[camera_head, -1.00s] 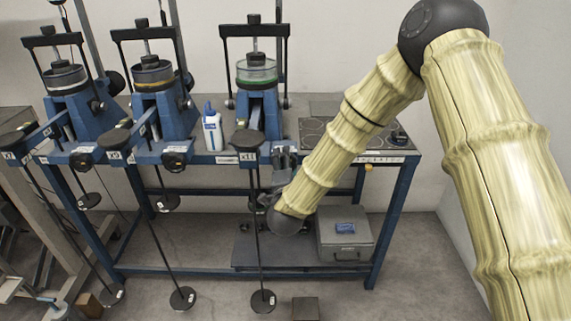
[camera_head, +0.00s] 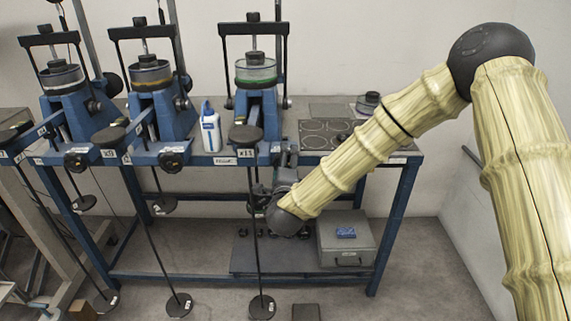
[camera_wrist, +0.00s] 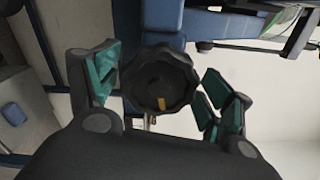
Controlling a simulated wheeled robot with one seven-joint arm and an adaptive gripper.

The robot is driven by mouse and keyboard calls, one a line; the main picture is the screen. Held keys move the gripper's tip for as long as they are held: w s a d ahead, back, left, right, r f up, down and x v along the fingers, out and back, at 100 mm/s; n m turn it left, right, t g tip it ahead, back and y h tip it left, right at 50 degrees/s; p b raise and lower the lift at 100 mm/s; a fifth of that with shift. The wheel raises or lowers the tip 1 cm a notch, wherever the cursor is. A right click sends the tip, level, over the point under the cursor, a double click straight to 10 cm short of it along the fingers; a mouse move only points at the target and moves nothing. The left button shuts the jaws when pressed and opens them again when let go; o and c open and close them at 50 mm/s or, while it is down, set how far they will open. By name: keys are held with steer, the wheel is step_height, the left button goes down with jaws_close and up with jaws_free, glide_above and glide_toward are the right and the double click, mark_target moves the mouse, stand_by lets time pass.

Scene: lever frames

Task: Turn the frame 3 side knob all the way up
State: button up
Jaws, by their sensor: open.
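Three blue lever frames stand on a bench. The rightmost, frame 3 (camera_head: 256,108), has a clear cell on top with a green band. In the wrist view a black lobed knob (camera_wrist: 160,78) with a small orange mark faces me, beside a blue post. My gripper (camera_wrist: 160,88) is open, its green-padded fingers on either side of the knob with a visible gap on the right; contact on the left is unclear. In the head view my gripper (camera_head: 270,194) is low at the bench front, just right of frame 3's hanging rod, and hides this knob.
A white bottle (camera_head: 210,130) stands left of frame 3. Hanging rods with weights line the bench front. A grey case (camera_head: 346,243) sits on the low shelf. The floor at front right is clear.

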steer(key=s, duration=0.6)
steer(key=shift+b, duration=0.3)
